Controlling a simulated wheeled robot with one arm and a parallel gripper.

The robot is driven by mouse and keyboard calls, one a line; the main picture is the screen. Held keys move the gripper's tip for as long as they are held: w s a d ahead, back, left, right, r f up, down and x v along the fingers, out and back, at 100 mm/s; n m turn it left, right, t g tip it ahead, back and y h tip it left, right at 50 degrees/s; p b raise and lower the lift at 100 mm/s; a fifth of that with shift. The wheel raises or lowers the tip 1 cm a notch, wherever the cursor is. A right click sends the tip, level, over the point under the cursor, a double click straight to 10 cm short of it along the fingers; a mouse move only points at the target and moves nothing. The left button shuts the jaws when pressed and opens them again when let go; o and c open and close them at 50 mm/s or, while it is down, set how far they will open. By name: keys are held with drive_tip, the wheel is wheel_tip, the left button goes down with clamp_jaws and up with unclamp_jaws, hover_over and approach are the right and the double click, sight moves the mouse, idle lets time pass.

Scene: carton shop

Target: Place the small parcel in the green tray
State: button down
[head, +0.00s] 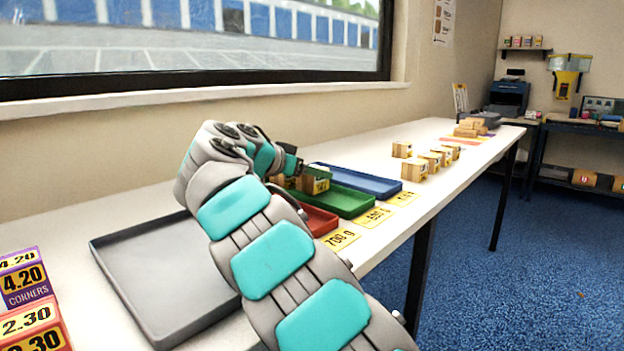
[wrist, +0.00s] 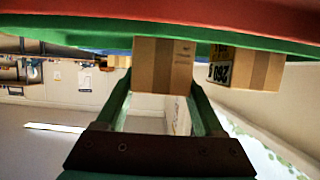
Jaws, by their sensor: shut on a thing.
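My gripper (wrist: 165,95) is shut on a small brown cardboard parcel (wrist: 164,68), seen between its green fingers in the upside-down wrist view. A second brown parcel (wrist: 246,70) with a printed weight label is beside it, apart from the fingers. The green tray (head: 350,200) lies on the white table, and its edge (wrist: 100,34) crosses the top of the wrist view. In the head view, a labelled parcel (head: 315,181) stands at the tray's far left part, next to my gripper (head: 290,172). Another there is partly hidden; I cannot tell which one is held.
A red tray (head: 319,221) and a blue tray (head: 362,181) flank the green one. A large grey tray (head: 150,265) lies nearer on the table. Yellow weight cards (head: 372,217) line the front edge. Several parcels (head: 413,168) stand farther along the table.

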drive_tip(key=shift+f, duration=0.5)
drive_tip(key=shift+f, duration=0.1)
unclamp_jaws()
drive_tip(key=shift+s, duration=0.1)
